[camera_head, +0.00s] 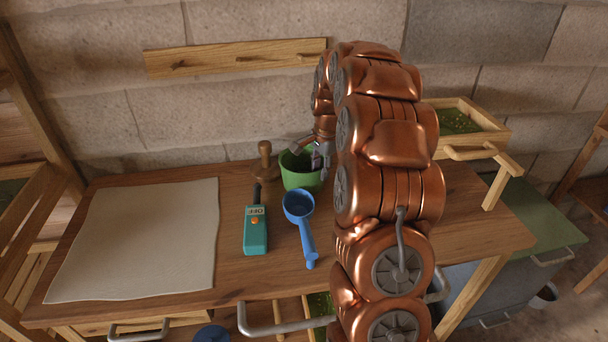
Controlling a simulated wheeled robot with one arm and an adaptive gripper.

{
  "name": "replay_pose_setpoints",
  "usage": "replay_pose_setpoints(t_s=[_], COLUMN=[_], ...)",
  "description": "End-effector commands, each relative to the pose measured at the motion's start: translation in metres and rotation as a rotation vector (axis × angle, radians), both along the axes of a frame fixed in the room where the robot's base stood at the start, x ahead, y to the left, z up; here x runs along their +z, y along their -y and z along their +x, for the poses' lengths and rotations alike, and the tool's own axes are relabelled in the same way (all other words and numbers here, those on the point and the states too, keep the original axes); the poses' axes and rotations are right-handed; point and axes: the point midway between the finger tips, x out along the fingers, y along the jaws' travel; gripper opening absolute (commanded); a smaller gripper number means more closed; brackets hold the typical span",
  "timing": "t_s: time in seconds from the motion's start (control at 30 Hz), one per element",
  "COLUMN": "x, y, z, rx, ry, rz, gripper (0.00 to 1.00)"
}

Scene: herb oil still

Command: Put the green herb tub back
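The green herb tub (299,178) stands upright on the wooden table, near its back edge. Its inside looks dark. My gripper (312,152) is at the tub's rim, on its right and back side, with fingers over or beside the wall. My copper arm hides part of the gripper and the table to the right. I cannot tell whether the fingers are closed on the rim.
A blue scoop (300,207) and a teal device marked OFF (255,231) lie in front of the tub. A wooden stamper (265,162) stands to its left. A pale cloth (142,245) covers the left table. A wooden tray (490,131) stands at right.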

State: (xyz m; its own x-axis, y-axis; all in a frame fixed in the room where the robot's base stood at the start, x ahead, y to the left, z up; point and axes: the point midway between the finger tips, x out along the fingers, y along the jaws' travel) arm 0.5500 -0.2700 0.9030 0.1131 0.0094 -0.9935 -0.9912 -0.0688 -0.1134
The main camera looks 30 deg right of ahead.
Motion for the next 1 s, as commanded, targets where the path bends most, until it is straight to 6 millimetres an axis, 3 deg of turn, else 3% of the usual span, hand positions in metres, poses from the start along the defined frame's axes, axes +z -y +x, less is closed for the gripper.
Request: replay_pose_setpoints(t_s=[0.4,0.63,0.93,1.0], x=[-0.044,-0.047,-0.046,-0.046], y=[-0.009,-0.009,-0.009,-0.009], z=[0.001,0.003,0.003,0.003], rx=[0.002,0.002,0.001,0.001], ry=[-0.001,0.002,0.002,0.002], rz=[0.001,-0.001,-0.001,-0.001], gripper=[0.32,0.32,0.02,0.00])
